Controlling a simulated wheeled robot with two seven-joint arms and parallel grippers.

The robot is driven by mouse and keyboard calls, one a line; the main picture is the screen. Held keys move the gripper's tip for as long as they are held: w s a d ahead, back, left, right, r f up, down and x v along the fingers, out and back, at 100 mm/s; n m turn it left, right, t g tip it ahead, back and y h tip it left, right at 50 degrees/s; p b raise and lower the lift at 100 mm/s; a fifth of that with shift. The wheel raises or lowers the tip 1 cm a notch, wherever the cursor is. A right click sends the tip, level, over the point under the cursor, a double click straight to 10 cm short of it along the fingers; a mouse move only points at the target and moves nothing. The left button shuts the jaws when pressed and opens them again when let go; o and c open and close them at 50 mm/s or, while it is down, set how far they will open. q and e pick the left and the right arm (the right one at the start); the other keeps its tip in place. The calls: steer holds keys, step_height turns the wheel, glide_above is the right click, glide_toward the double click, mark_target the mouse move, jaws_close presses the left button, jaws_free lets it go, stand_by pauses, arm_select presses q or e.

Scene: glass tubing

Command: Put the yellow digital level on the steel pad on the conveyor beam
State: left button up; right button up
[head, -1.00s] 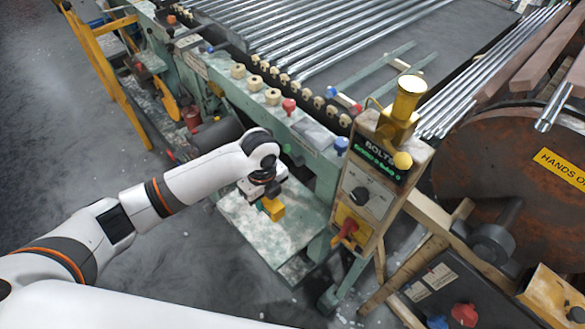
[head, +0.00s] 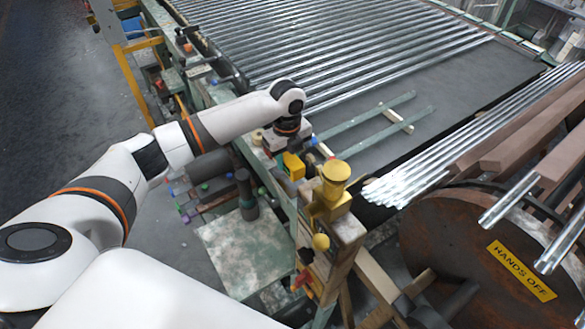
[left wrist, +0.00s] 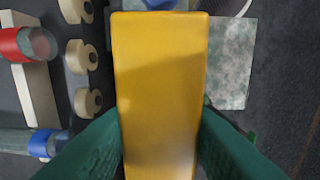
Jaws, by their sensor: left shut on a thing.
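The yellow digital level (head: 293,166) hangs below my left gripper (head: 289,151) in the head view, over the green conveyor beam (head: 250,150). In the left wrist view the level (left wrist: 160,90) fills the middle, upright in the picture, between two dark green fingers shut on its sides. A grey patch (head: 284,183) just below the level in the head view looks like the steel pad. The level and gripper partly cover that area, and I cannot tell whether the level touches it. My right gripper is not in view.
A wooden control post with a brass-yellow cap (head: 334,182) stands close to the right of the level. Cream rollers (left wrist: 80,57) and a blue knob (left wrist: 160,3) sit near it. Metal tubes (head: 330,50) lie behind. A speckled lower plate (head: 245,250) is below.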

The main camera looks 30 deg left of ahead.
mark_target(288, 179)
arm_select(q)
steer(key=shift+f, duration=0.8)
step_height(288, 179, down, 3)
steer(key=shift+f+p, duration=0.1)
steer(key=shift+p, duration=0.4)
steer(key=shift+f, duration=0.2)
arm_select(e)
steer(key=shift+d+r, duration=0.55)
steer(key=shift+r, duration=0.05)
arm_select(q)
steer(key=o, duration=1.2)
steer(key=shift+f, duration=0.15)
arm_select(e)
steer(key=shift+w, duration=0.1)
